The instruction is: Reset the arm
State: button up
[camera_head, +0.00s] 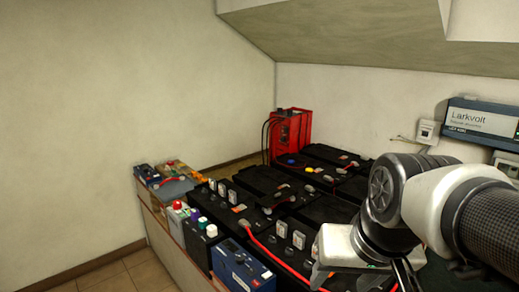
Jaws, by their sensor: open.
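My arm reaches in from the right side of the head view. My gripper (362,282) is at the lower right, pointing down, and its fingertips are partly cut off by the bottom edge. It is open, and I see nothing held in it. It hangs over or in front of the near right end of the black battery bank (262,182). I cannot tell whether it touches anything there.
A red unit (291,133) with black cables stands at the back. A blue box (240,270) sits at the bench's front edge. Smaller devices (165,178) line the left end. A Larkvolt wall unit (482,122) hangs at right. Floor (117,276) at lower left is clear.

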jog(key=s+r+n+p, duration=0.1)
jog(key=s+r+p, duration=0.2)
jog(key=r+p, duration=1.1)
jog(key=shift+s+d+r+t+h, duration=0.2)
jog(key=shift+s+t+h, duration=0.1)
jog(key=shift+t, duration=0.1)
dwell(1.0)
